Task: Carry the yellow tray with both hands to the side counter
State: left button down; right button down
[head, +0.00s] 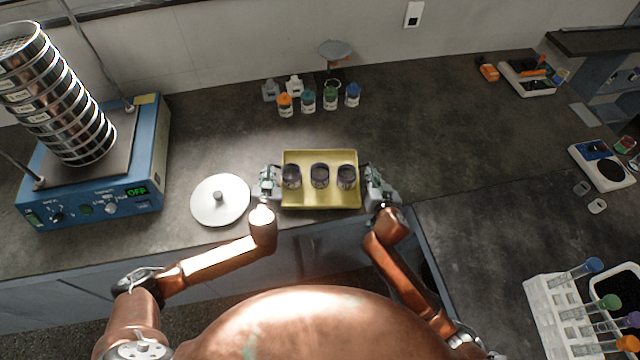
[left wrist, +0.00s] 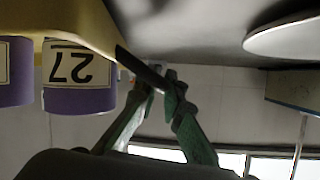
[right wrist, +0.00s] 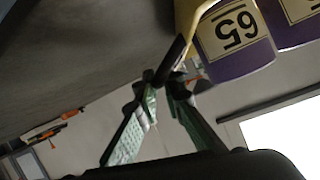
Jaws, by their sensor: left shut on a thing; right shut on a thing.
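The yellow tray (head: 320,203) is in the middle of the head view, over the front part of the dark counter. Three dark cups (head: 320,176) stand in it in a row. My left gripper (head: 272,183) is shut on the tray's left side, and my right gripper (head: 374,186) is shut on its right side. In the left wrist view the fingers (left wrist: 158,85) meet at the tray edge (left wrist: 85,25), beside a purple cup labelled 27 (left wrist: 78,75). In the right wrist view the fingers (right wrist: 168,80) meet at the tray edge beside a purple cup labelled 65 (right wrist: 235,40). I cannot tell whether the tray touches the counter.
A white round lid (head: 220,200) lies left of the tray, near a blue sieve shaker (head: 95,190). Several small bottles (head: 308,100) stand behind. The right counter (head: 480,235) has bare room, with a tube rack (head: 565,315) at its front and a scale (head: 601,167) farther back.

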pick_arm(q)
jog(key=shift+d+f, duration=0.15)
jog(key=shift+f, duration=0.25)
pick_arm(e)
jog(key=shift+a+f, duration=0.2)
jog(key=shift+f, duration=0.2)
pick_arm(q)
jog(key=c, duration=2.2)
grip_release()
pick_arm(e)
jog(key=c, duration=2.1)
grip_release()
jog(key=shift+d, duration=0.1)
pick_arm(q)
jog(key=shift+o, duration=0.6)
pick_arm(e)
jog(key=shift+o, duration=0.3)
pick_arm(q)
jog(key=shift+s, duration=0.1)
jog(key=v, duration=1)
jog(key=shift+s+r, duration=0.1)
jog(key=shift+s, duration=0.25)
pick_arm(e)
jog(key=shift+d, duration=0.1)
pick_arm(q)
jog(key=shift+s+r, duration=0.25)
jog(key=shift+s, duration=0.2)
pick_arm(e)
jog(key=shift+s, duration=0.15)
jog(key=v, duration=1.2)
